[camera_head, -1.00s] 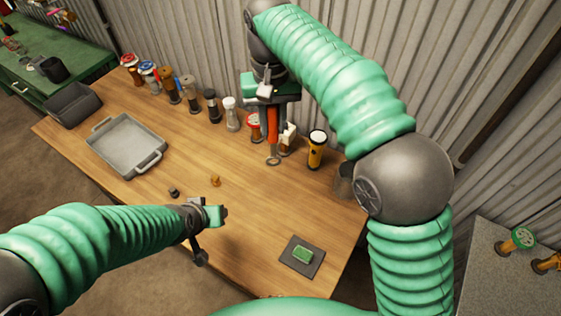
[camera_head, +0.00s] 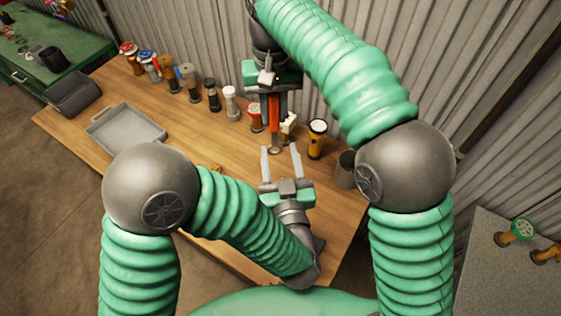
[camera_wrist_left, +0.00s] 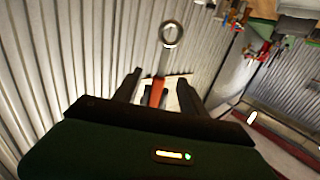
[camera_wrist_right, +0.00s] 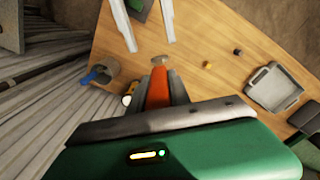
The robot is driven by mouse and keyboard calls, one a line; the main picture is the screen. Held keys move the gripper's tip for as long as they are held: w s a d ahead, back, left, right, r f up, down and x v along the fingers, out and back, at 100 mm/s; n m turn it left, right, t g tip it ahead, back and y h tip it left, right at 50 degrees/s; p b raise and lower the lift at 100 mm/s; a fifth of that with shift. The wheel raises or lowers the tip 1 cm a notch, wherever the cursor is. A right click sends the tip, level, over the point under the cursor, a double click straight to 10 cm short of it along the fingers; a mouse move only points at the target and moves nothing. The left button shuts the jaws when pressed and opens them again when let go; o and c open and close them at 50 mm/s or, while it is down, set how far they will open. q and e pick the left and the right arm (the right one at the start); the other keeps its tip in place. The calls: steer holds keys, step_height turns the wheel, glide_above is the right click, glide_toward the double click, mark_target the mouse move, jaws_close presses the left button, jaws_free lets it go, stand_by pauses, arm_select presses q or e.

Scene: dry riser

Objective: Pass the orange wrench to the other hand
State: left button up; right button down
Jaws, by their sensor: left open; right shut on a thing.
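The orange wrench (camera_head: 274,122) hangs head-down from my right gripper (camera_head: 272,100), which is shut on it above the back of the table. Its metal ring end points down toward my left gripper (camera_head: 281,150). My left gripper is open below it, its two fingers pointing up toward the wrench. In the left wrist view the ring of the wrench (camera_wrist_left: 171,34) shows beyond the open fingers, with part of the orange handle between them. In the right wrist view the orange handle (camera_wrist_right: 158,88) sticks out from between the fingers, and the left gripper's fingertips (camera_wrist_right: 145,24) show beyond it.
A row of spools and bottles (camera_head: 190,82) lines the table's back edge. A yellow flashlight (camera_head: 317,140) and a grey cup (camera_head: 345,170) stand to the right. A grey tray (camera_head: 112,118) and dark bin (camera_head: 72,94) are at the left.

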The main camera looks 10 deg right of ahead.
mark_target(273, 124)
arm_select(q)
steer(key=w, duration=0.9)
steer(key=shift+w+a, duration=0.35)
steer(key=shift+w, duration=0.05)
arm_select(e)
steer(key=shift+a, duration=0.1)
arm_select(q)
jaws_close()
steer(key=shift+d, duration=0.15)
arm_select(e)
steer(key=shift+a, duration=0.15)
steer(key=c, duration=1.1)
jaws_free()
